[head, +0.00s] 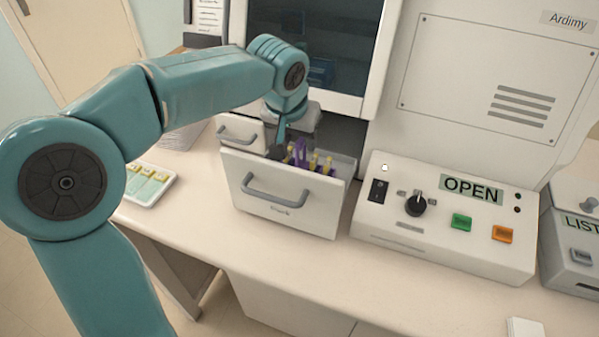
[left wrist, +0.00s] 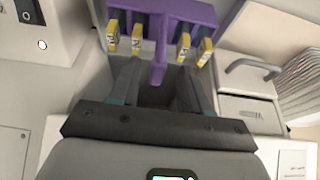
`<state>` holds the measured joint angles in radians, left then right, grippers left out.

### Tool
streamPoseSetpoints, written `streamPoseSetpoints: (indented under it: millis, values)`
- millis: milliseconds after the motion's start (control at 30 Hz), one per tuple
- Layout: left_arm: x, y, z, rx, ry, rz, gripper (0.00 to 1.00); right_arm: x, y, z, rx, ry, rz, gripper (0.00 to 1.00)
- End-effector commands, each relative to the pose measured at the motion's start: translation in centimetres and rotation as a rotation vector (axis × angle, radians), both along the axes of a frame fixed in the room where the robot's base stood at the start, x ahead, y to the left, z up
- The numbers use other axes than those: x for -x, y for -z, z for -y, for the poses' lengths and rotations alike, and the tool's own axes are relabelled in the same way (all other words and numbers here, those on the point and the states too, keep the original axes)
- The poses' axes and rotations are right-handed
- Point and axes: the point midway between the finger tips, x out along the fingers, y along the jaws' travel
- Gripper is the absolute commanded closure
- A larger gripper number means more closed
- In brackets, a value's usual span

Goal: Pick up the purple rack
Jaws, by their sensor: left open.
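The purple rack (head: 300,152) sits inside an open drawer (head: 285,208) of the white machine, with several yellow-tabbed slides hanging from it. In the left wrist view the rack (left wrist: 178,22) lies ahead of my fingers, with a purple stem pointing toward the gap between them. My left gripper (left wrist: 157,75) is open, its two dark fingers apart on either side of that stem. I cannot tell whether they touch it. In the head view my left gripper (head: 279,135) reaches down over the drawer and partly hides the rack's left side. My right gripper is not in view.
A smaller drawer (head: 240,131) stands left of the open one. A control box (head: 440,215) with an OPEN display, a knob and green and orange buttons stands to the right. A tray of yellow-tabbed slides (head: 148,185) lies at left. The front counter is mostly clear.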

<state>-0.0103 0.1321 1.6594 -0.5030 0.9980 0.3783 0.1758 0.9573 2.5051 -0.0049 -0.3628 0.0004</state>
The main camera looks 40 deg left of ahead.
Motion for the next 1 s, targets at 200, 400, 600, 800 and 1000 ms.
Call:
streamPoseSetpoints:
  millis: [200, 400, 600, 800, 1000]
  values:
    - [-0.7, 1.5, -0.2, 0.0, -0.001, 0.0, 0.53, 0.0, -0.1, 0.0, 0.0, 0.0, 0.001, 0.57]
    - [-0.7, 1.5, -0.1, 0.0, -0.001, 0.0, 0.69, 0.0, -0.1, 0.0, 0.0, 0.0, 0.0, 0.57]
    - [-0.7, 1.4, -0.1, 0.001, -0.001, 0.002, 1.0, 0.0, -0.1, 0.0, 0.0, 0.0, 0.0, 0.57]
    - [-0.7, 1.4, -0.1, 0.001, 0.0, 0.0, 1.0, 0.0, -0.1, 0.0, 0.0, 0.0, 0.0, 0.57]
    - [-0.8, 0.1, -0.1, 0.0, 0.0, 0.004, 1.0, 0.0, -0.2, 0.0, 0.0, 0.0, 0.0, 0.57]
